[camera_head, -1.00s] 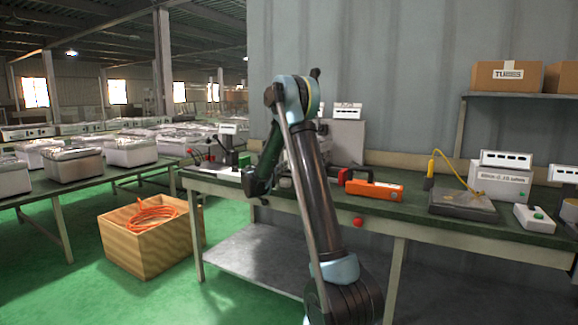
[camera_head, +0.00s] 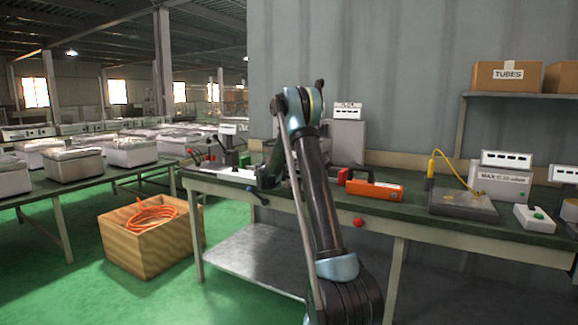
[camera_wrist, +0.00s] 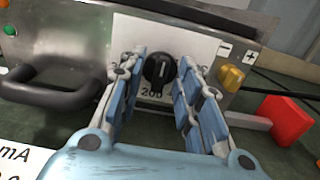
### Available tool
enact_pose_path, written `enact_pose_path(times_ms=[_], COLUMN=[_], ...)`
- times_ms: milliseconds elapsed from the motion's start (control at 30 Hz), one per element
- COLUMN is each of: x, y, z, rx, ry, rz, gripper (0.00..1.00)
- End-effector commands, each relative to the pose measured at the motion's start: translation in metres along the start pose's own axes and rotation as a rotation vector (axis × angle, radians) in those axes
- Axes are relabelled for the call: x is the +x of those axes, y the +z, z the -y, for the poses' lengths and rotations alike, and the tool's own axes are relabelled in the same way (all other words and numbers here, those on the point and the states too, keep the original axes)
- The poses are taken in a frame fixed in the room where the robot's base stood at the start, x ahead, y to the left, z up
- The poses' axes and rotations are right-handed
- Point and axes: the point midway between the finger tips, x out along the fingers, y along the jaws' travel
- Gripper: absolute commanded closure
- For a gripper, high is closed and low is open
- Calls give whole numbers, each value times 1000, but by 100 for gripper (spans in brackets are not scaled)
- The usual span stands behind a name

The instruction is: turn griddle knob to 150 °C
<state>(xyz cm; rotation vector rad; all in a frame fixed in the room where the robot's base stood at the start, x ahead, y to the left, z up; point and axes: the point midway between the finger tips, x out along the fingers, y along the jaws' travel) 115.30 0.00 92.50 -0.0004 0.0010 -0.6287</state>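The griddle knob (camera_wrist: 159,70) is a round black dial with a pale pointer line, on a white scale plate (camera_wrist: 192,46) of a metal front panel. Part of the scale, "200", shows below the knob; most other numbers are hidden or unreadable. My gripper (camera_wrist: 158,72) is open in the wrist view, with one blue-padded finger on each side of the knob. Gaps show between the fingers and the knob. In the head view my arm hides the knob and most of my gripper.
A black handle (camera_wrist: 50,85) sticks out left of the knob. A yellow knob (camera_wrist: 231,78) and a red block (camera_wrist: 287,120) are at right. On the green bench are an orange tool (camera_head: 374,190) and a plate with a yellow probe (camera_head: 462,204).

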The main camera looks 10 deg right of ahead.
Motion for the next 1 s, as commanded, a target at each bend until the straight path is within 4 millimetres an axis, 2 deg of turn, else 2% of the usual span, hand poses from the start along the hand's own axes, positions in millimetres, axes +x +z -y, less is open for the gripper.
enact_pose_path(times_ms=[33,67,167,200,667,1000], x=[0,0,0,0,0,0], y=[0,0,0,0,0,0], z=[0,0,0,0,0,0], rx=[0,0,0,0,50,289], ry=[0,0,0,0,1,1], rz=[0,0,0,0,0,0], gripper=[68,73,96,100,100,100])
